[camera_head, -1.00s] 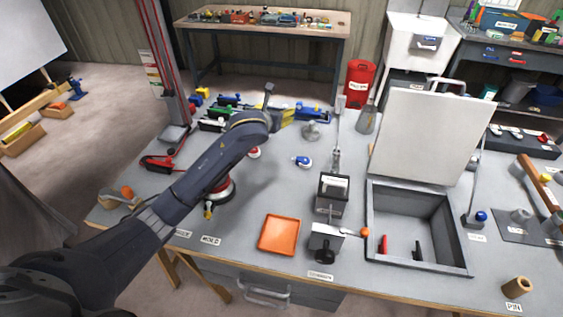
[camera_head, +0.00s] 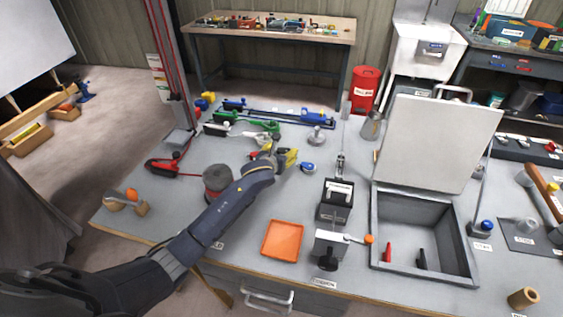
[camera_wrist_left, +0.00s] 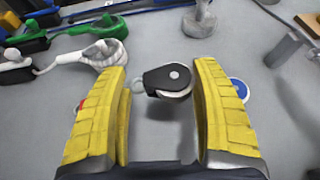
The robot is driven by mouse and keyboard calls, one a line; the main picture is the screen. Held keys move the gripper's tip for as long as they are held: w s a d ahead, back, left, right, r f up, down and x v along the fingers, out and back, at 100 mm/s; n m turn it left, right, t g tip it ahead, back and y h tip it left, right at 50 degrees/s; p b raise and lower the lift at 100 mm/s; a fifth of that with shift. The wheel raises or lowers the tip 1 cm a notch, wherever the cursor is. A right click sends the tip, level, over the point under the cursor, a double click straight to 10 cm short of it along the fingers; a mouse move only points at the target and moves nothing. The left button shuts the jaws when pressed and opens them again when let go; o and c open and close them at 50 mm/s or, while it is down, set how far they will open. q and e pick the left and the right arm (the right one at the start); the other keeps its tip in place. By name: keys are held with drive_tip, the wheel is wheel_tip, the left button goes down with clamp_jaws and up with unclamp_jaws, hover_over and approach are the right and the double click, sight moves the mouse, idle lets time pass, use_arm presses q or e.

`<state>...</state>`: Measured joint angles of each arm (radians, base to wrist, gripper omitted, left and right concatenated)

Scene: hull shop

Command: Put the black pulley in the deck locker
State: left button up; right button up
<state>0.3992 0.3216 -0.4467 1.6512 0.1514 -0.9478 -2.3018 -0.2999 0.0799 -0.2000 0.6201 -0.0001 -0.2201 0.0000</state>
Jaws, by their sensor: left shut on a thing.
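The black pulley (camera_wrist_left: 168,80), with a pale wheel, is between the yellow fingers of my left gripper (camera_wrist_left: 163,95) in the left wrist view. The gripper is shut on it. In the head view my left gripper (camera_head: 287,158) is above the middle-left of the bench, and I cannot make out the pulley there. The deck locker (camera_head: 374,238) is a grey open box to the right of the gripper, with its pale lid (camera_head: 437,140) raised at the back. A small red thing and a small black thing stand inside it. My right gripper is not in view.
A winch-like black block (camera_head: 335,198) and a grey block with an orange-knobbed lever (camera_head: 330,243) stand between gripper and locker. An orange tray (camera_head: 283,241) lies in front. A blue-and-white pulley (camera_head: 308,168) is just right of the gripper.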

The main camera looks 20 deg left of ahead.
use_arm(q)
drive_tip(key=shift+f, duration=2.45)
drive_tip(key=shift+f, duration=0.15)
drive_tip(key=o, duration=1.2)
drive_tip(key=shift+c, duration=0.2)
drive_tip(key=v, duration=1.6)
drive_tip(key=shift+s+d, duration=0.1)
drive_tip(key=shift+s, duration=0.65)
drive_tip(key=c, duration=0.5)
